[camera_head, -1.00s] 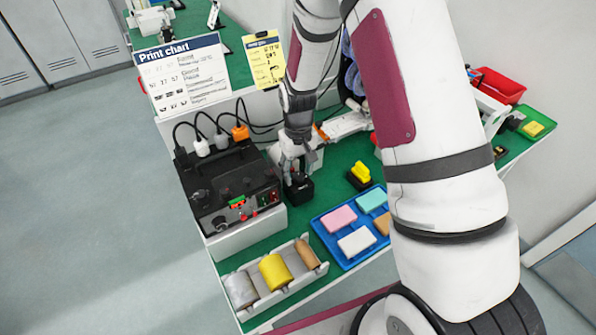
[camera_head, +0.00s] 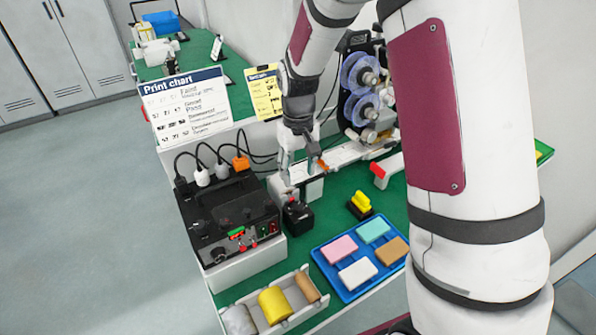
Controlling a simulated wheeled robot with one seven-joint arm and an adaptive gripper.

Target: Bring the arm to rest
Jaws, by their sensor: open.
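My arm reaches down from the top of the head view, and my gripper (camera_head: 300,172) hangs above the green bench, pointing down. Its jaws are open and hold nothing that I can see. A small black block with a red top (camera_head: 298,214) stands on the bench just below the gripper, and I see a gap between them. My large white upper arm covers the right part of the view and hides part of the bench.
A black control box (camera_head: 237,213) with cables stands left of the gripper. A blue tray (camera_head: 338,283) with coloured blocks and a grey holder (camera_head: 292,322) with rollers lie in front. A spool machine (camera_head: 362,85) stands behind. Grey floor is free at left.

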